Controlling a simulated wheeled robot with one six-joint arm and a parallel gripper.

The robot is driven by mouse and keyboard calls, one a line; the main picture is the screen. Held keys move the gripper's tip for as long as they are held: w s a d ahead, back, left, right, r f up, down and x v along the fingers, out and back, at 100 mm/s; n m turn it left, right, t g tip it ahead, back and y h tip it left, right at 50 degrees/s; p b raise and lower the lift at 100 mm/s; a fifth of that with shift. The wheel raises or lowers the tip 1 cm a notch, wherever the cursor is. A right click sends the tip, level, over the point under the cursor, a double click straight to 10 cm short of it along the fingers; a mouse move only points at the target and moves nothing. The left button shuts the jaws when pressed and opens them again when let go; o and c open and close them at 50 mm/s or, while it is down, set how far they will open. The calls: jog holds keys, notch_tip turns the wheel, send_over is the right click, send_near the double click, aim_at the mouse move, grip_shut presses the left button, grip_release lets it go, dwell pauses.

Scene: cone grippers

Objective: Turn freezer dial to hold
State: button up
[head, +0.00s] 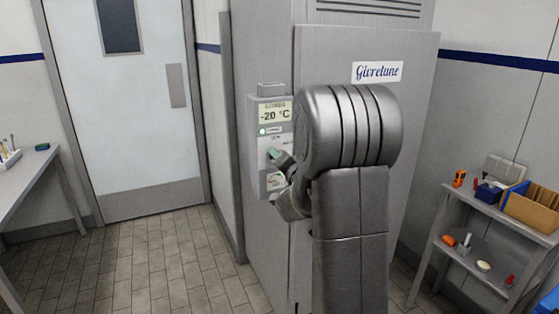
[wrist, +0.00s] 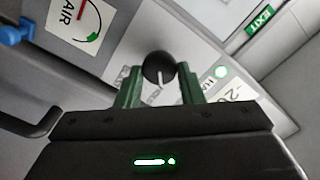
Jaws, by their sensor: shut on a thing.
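The freezer (head: 330,55) is a tall grey cabinet with a control panel (head: 260,130) on its left face. The panel display (head: 274,113) reads -20 °C, with a green light below it. In the wrist view the dial (wrist: 158,66) is a round black knob with a white pointer line, which points down toward my gripper. My gripper (wrist: 158,84) has its green fingers on either side of the knob and is shut on it. In the head view my arm covers part of the panel, and the dial is mostly hidden. The dial's labels are partly covered by the fingers.
A gauge marked AIR (wrist: 85,20) and a blue knob (wrist: 14,34) are near the dial. A shelf (head: 470,255) with tools stands right, a bench (head: 30,180) left. The tiled floor by the door is clear.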

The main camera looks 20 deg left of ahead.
jog(key=shift+m, duration=0.8)
jog(key=o, duration=0.9)
jog(key=shift+o, duration=0.2)
jog(key=b+v, duration=0.2)
jog(key=v, duration=1.1)
jog(key=shift+s+d, duration=0.2)
jog(key=shift+d, duration=0.2)
jog(key=shift+a, duration=0.1)
